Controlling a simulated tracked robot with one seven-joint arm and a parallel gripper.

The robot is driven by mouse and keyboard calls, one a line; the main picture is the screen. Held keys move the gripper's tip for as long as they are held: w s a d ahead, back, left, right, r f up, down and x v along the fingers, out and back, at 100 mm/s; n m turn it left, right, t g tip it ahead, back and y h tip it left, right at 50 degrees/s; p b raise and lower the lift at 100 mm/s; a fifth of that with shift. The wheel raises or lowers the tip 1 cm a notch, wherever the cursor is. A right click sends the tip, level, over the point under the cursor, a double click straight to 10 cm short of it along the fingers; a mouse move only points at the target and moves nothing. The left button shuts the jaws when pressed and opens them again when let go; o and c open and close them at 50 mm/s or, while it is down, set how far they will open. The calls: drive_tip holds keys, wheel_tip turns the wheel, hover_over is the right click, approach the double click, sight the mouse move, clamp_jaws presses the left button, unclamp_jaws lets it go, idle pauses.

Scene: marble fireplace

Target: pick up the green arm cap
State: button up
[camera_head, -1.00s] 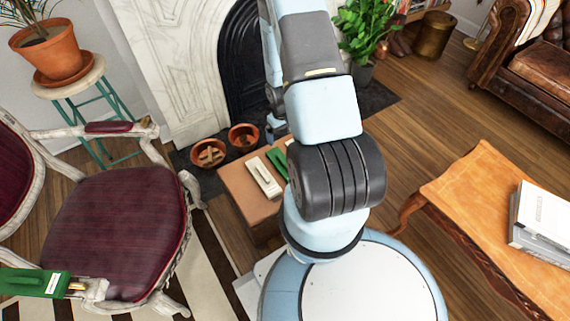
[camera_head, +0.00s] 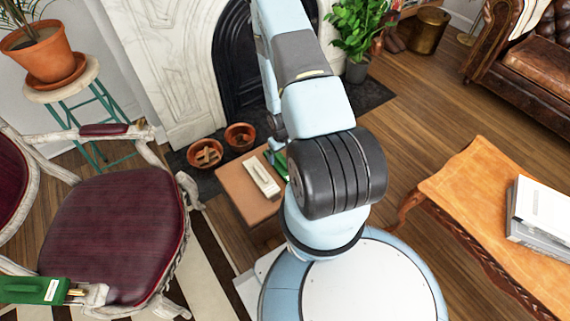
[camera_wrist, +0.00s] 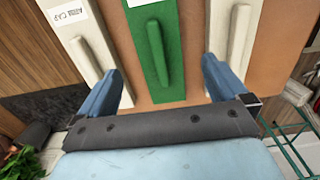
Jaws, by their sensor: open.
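A green arm cap (camera_wrist: 156,50) with a raised ridge lies on a tan surface in the wrist view, between two whitish caps. My gripper (camera_wrist: 164,84) is open, its two blue fingers on either side of the green cap's near part, with nothing held. I cannot tell how high the fingertips are above it. Another green piece (camera_head: 34,290) with a white label is on the chair's near arm at the left.
One whitish cap (camera_wrist: 76,32), labelled, is close to the left finger; another (camera_wrist: 235,35) is close to the right finger. A low tan table (camera_head: 238,190) carries the caps. A burgundy chair (camera_head: 115,230) is at left, an orange wooden table (camera_head: 470,205) at right.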

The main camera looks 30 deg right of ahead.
sight(282, 161)
drive_tip(key=shift+f, duration=2.9)
drive_tip(key=shift+c, duration=0.3)
drive_tip(key=c, duration=1.1)
drive_tip(key=shift+r, duration=0.15)
